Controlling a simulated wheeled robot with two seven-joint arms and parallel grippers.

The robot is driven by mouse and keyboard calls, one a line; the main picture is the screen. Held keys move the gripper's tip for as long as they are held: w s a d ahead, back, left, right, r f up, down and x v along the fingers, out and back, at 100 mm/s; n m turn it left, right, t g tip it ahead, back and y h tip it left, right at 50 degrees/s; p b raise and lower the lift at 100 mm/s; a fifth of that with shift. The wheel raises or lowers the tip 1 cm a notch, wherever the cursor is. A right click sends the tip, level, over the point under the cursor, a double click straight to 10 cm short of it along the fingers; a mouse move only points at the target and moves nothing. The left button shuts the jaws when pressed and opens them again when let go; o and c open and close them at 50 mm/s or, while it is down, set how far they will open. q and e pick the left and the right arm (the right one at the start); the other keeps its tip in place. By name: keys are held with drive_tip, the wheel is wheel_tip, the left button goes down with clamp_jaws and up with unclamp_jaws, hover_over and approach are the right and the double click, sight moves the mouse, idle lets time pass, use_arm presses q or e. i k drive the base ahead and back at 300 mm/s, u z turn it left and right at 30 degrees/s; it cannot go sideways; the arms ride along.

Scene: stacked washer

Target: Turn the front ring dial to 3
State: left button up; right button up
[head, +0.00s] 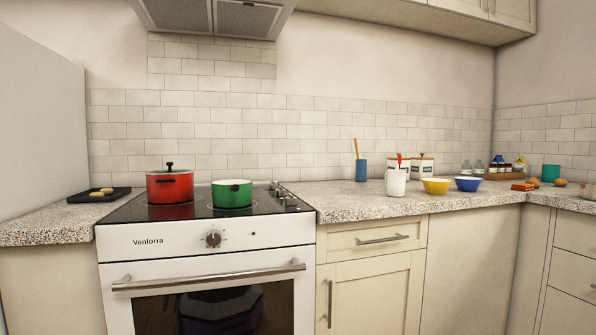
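A stove with a white front panel and a dark glass cooktop (270,219) stands left of centre. A round metal dial (213,239) with markings around it sits in the middle of the front panel. Several small knobs (283,196) stand in a row on the cooktop's right side. I cannot tell which of these the front ring dial is, and the settings are too small to read. Neither of my grippers is in view, and nothing touches the dial or knobs.
A red lidded pot (170,188) and a green pot (232,195) stand on the cooktop. The oven handle (209,275) runs below the dial. A white canister (396,182), a yellow bowl (436,187) and a blue bowl (468,184) stand on the right counter. Space before the panel looks clear.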

sight(289, 200)
drive_tip(key=k, duration=1.2)
drive_tip(key=z, duration=0.95)
drive_tip(key=i, duration=1.4)
drive_tip(key=u, duration=0.8)
drive_tip(key=i, duration=0.6)
drive_tip(key=u, duration=0.6)
